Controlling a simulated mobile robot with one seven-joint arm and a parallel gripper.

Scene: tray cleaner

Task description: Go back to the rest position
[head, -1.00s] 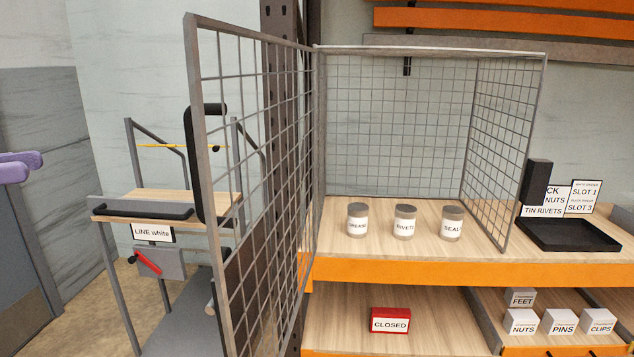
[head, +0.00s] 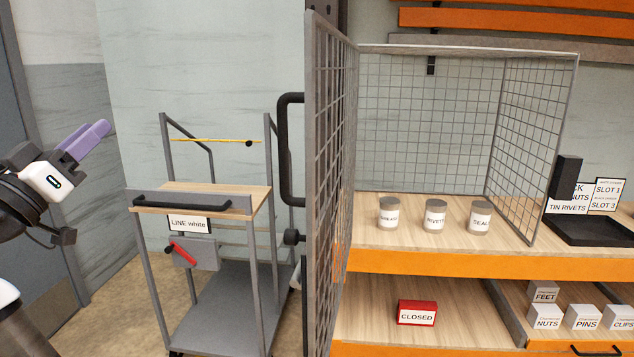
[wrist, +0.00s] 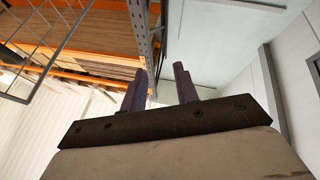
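My gripper (head: 88,142) is at the left of the head view, raised in the air with purple fingers. It is well apart from the cart and the shelf. In the wrist view my gripper (wrist: 160,90) points up past the shelving, its two fingers apart with nothing between them. The wire mesh door (head: 328,190) of the shelf cage stands swung out toward me. Inside the cage, three jars stand upright on the shelf: a left jar (head: 389,217), a middle RIVETS jar (head: 435,217) and a right SEAL jar (head: 480,219).
A cart (head: 205,200) labelled LINE white stands left of the door, with a red handle (head: 182,253). A red CLOSED sign (head: 417,313) is on the lower shelf. A black tray (head: 585,231) and several labelled boxes (head: 583,318) are at right. Floor shows between gripper and cart.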

